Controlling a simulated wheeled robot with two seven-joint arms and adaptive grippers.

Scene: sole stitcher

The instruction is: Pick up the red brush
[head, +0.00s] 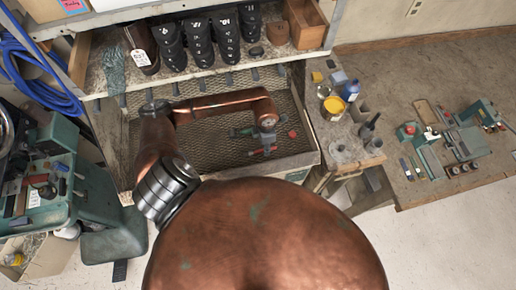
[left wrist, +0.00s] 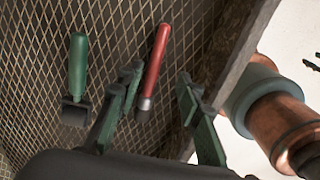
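The red brush (left wrist: 155,60) lies on a wire-mesh surface in the left wrist view, with a red handle and a metal collar at its lower end. Its bristle end is not clear. My left gripper (left wrist: 157,78) is open, its green fingers apart on either side of the brush in the picture. No contact shows, and the gap in depth is hard to judge. In the head view my left gripper (head: 266,138) is over the mesh-floored drawer (head: 215,150), with small red parts near it. My right gripper is not in view.
A green-handled tool (left wrist: 78,60) lies left of the brush. The drawer's wooden front wall (left wrist: 235,50) is close to the right finger. A shelf with black shoe forms (head: 198,45) is behind. A yellow-topped can (head: 333,106) and bottles stand on the right.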

